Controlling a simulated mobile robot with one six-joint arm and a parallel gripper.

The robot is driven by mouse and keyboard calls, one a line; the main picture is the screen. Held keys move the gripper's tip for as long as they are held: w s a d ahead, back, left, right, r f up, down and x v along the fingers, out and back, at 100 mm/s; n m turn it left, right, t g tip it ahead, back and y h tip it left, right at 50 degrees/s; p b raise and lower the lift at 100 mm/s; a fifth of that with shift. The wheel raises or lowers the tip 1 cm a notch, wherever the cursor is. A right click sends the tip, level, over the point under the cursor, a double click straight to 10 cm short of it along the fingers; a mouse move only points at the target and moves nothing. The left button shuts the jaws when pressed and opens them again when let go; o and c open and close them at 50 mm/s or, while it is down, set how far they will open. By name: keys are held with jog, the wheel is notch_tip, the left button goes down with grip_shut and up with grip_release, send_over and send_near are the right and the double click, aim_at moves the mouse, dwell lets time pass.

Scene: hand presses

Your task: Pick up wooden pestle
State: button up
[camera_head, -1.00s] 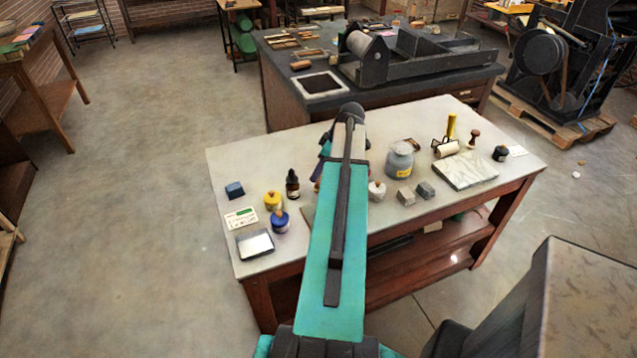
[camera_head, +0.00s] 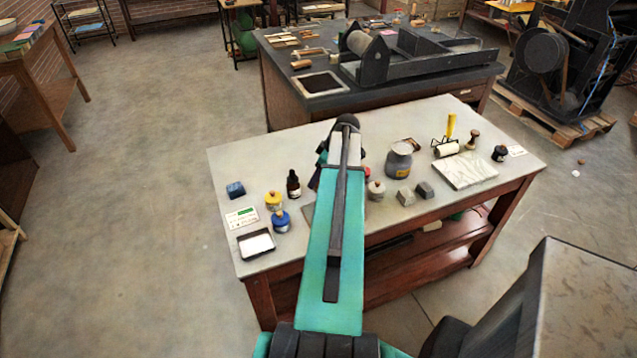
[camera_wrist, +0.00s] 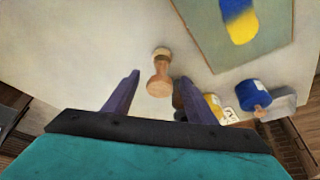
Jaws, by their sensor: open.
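The wooden pestle (camera_wrist: 160,72) shows in the wrist view. It is pale turned wood, with a wide rounded near end, a narrow waist and a smaller far end, on the light table top (camera_wrist: 95,35). My gripper (camera_wrist: 159,77) has its two purple fingers apart, one to each side of the pestle's near end in the picture. Nothing is held. I cannot tell the height of the fingers above the pestle. In the head view my arm hides most of the gripper and the spot where this pestle lies.
A blue jar (camera_wrist: 254,95) and a yellow jar (camera_wrist: 213,106) stand to the right in the wrist view. A slab (camera_wrist: 268,55) with blue and yellow ink lies at upper right. Grey blocks (camera_head: 406,196) and a grey jar (camera_head: 398,162) stand right of my arm in the head view.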

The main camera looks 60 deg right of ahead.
jog(key=shift+p+x, duration=0.85)
jog(key=shift+x, duration=1.05)
jog(key=shift+s+d, duration=0.1)
jog(key=shift+s, duration=0.1)
jog(key=c, duration=1.1)
jog(key=shift+r, duration=0.15)
jog(key=shift+c, duration=0.2)
jog(key=shift+r+b, duration=1.1)
jog(key=shift+r, duration=0.3)
jog(key=s+b, duration=0.1)
jog(key=s, duration=0.4)
jog(key=s+d+r+b, duration=0.1)
jog(key=s+b, duration=0.1)
jog(key=s, duration=0.3)
jog(key=s+d+b, duration=0.1)
jog(key=s+b, duration=0.1)
jog(key=s, duration=0.3)
jog(key=shift+s+d+r, duration=0.2)
jog(key=shift+s+r, duration=0.2)
jog(key=shift+w+r, duration=0.1)
